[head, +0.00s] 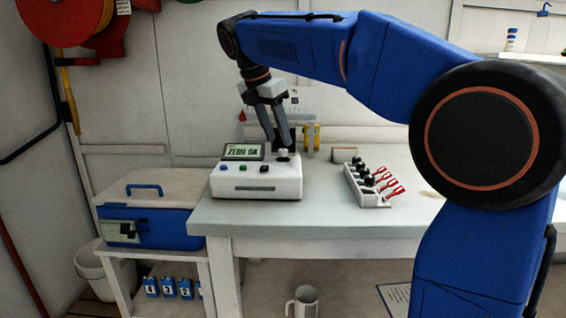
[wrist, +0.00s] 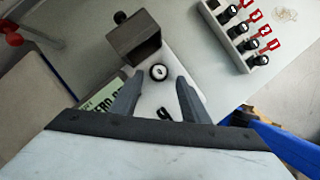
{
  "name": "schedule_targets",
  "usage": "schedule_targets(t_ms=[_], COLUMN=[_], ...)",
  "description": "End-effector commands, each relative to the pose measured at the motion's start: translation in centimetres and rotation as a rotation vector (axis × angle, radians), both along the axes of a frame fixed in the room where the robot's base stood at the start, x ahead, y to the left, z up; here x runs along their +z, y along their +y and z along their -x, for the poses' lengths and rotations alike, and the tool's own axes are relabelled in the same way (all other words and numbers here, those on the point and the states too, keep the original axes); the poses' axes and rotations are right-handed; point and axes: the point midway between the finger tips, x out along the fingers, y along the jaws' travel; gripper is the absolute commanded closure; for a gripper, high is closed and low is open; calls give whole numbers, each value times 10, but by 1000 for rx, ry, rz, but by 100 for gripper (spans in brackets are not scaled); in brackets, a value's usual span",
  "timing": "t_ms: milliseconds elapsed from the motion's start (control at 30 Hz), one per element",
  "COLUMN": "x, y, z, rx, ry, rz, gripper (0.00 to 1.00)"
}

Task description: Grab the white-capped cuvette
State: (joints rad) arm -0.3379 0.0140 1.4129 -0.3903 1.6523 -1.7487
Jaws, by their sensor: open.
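The white-capped cuvette (wrist: 158,72) shows in the wrist view as a small round white cap with a dark ring, on the white top of the instrument. In the head view, the instrument (head: 232,182) is a white box with a lit display at the left end of the bench. My gripper (head: 281,146) points down over its right part. In the wrist view, my open fingers (wrist: 160,79) lie to either side of the cap, with gaps on both sides. The cuvette's body below the cap is hidden. How far the fingertips are above the cap is unclear.
A dark grey box-like part (wrist: 133,42) stands close beyond the cap. A white rack (head: 374,200) with several black-capped cuvettes and red tags stands to the right on the bench. A blue cooler (head: 158,222) is at left. The bench between instrument and rack is clear.

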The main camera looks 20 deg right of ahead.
Motion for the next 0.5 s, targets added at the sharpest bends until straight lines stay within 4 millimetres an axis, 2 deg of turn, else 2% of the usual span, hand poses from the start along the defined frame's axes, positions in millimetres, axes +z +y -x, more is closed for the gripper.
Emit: schedule_targets(t_ms=[300,500], x=[-38,-44], y=[-13,-15], z=[-7,-9], rx=[-1,0], ry=[2,1], rz=[1,0], gripper=[58,58])
